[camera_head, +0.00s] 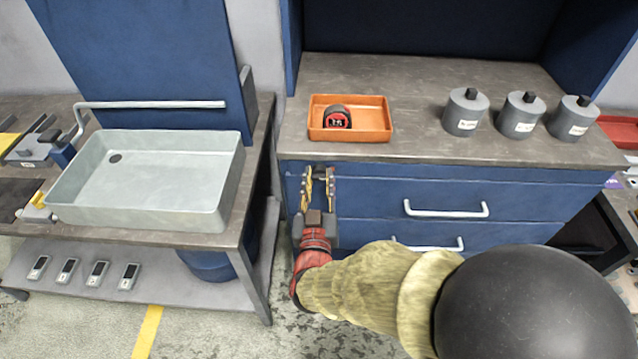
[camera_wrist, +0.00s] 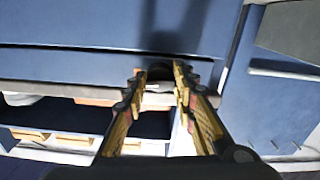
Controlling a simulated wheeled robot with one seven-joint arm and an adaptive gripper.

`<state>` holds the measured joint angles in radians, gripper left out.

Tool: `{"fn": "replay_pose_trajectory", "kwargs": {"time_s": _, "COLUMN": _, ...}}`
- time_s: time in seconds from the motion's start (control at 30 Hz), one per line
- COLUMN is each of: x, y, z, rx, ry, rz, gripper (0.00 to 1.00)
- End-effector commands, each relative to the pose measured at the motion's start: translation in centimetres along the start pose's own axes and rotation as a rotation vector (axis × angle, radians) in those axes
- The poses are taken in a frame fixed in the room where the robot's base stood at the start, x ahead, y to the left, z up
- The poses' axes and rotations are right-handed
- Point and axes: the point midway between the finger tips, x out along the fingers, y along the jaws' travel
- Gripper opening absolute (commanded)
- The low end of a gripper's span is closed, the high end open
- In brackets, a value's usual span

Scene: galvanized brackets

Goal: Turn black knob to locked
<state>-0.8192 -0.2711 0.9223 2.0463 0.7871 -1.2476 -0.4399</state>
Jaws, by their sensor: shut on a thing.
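My gripper (camera_head: 319,174) is at the left end of the blue drawer front (camera_head: 375,192), just under the worktop edge. In the wrist view, a small dark knob (camera_wrist: 158,72) sits between the yellow-padded fingertips, which are closed on it. The fingers hide most of the knob, so I cannot tell which way it is turned. In the head view I cannot make out the knob behind the fingers. The drawer looks closed flush with the cabinet.
An orange tray (camera_head: 380,135) holding a red and black tape measure (camera_head: 337,117) stands on the worktop. Several grey canisters with black knobs (camera_head: 466,112) stand to the right. White handles (camera_head: 446,209) project from the drawers. A bench with a grey basin (camera_head: 215,210) stands left.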

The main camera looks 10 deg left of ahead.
Motion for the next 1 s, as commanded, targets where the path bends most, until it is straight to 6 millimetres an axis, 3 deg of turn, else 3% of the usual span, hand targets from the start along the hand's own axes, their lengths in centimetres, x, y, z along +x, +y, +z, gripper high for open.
{"fn": "replay_pose_trajectory", "kwargs": {"time_s": 0.3, "x": -0.09, "y": -0.05, "z": 0.34, "rx": 0.120, "ry": -0.005, "rz": -0.002, "gripper": 0.02}}
{"fn": "replay_pose_trajectory", "kwargs": {"time_s": 0.87, "x": -0.08, "y": -0.05, "z": 0.28, "rx": 0.144, "ry": -0.006, "rz": -0.002, "gripper": 0.02}}
{"fn": "replay_pose_trajectory", "kwargs": {"time_s": 0.9, "x": -0.08, "y": -0.05, "z": 0.29, "rx": 0.144, "ry": -0.006, "rz": -0.002, "gripper": 0.29}}
{"fn": "replay_pose_trajectory", "kwargs": {"time_s": 1.0, "x": -0.06, "y": -0.05, "z": 0.22, "rx": 0.144, "ry": -0.004, "rz": -0.001, "gripper": 0.35}}
